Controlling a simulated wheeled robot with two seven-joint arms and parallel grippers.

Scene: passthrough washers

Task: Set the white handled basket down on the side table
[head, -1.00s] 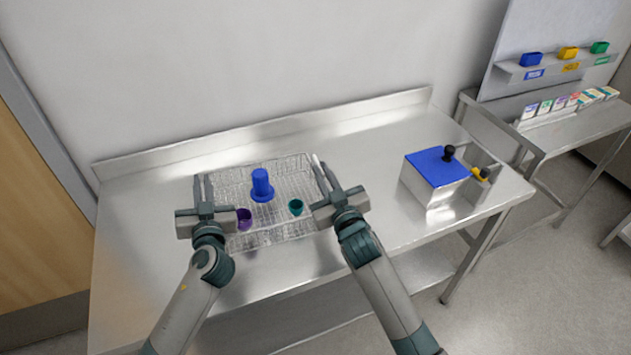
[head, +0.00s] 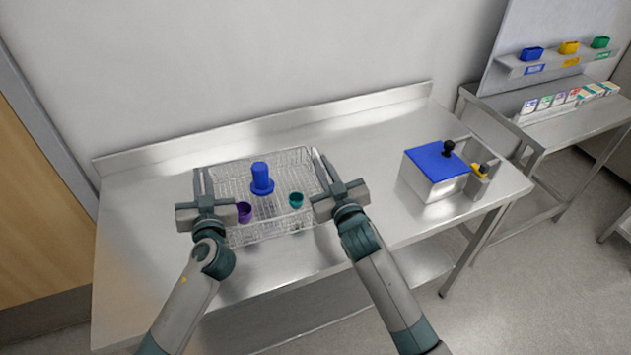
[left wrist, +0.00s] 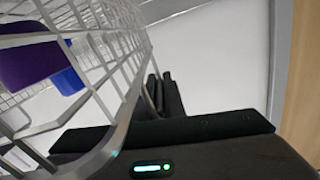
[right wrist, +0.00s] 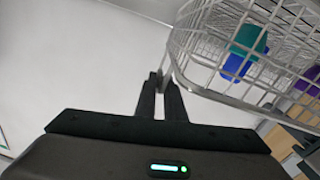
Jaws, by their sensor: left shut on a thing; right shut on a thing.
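The white wire basket (head: 272,228) is over the steel table (head: 150,285), level. A blue flanged cylinder (head: 261,178), a purple cup (head: 244,211) and a teal cup (head: 296,200) are in it. My left gripper (head: 203,182) is shut on the basket's left side, and my right gripper (head: 326,168) on its right side. The basket's wires also show beside the fingers in the left wrist view (left wrist: 118,60) and the right wrist view (right wrist: 215,95). The fingers partly hide the held spots. A small gap beneath the basket is hard to judge.
A steel box with a blue lid (head: 435,162) stands on the table's right part. A second steel table (head: 575,122) with small cartons (head: 570,98) and a shelf of coloured bins (head: 568,48) is at the right. A raised back edge (head: 270,130) runs along the wall.

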